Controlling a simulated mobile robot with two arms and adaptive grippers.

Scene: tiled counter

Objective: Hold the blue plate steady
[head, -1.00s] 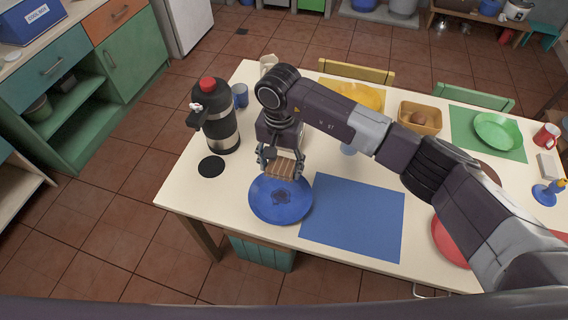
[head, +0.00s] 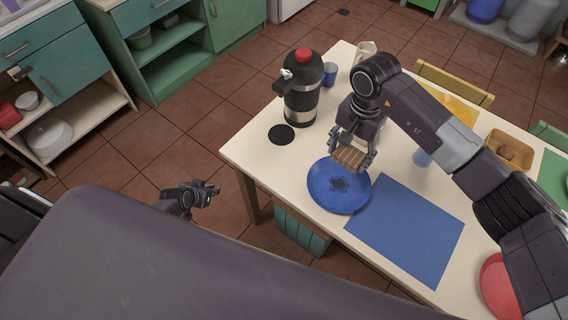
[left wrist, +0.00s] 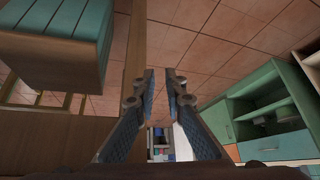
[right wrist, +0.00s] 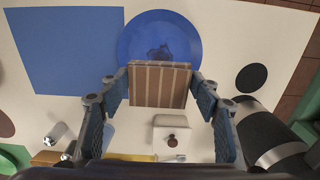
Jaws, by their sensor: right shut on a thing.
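The blue plate (head: 338,195) lies on the cream table, just left of the blue mat, with a dark stain near its middle. It also shows in the right wrist view (right wrist: 160,30). My right gripper (head: 351,153) is shut on a brown, striped sponge-like block (right wrist: 160,84), held at the plate's far edge; I cannot tell whether the block touches the plate. My left gripper (head: 204,193) is off the table's left side over the floor, clear of the plate. In the left wrist view its fingers (left wrist: 161,82) are apart with nothing between them.
A blue mat (head: 405,230) lies right of the plate. A black flask with a red lid (head: 302,90), a black disc (head: 281,134) and a blue cup (head: 329,74) stand beyond it. A teal stool (head: 302,232) is under the table edge.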

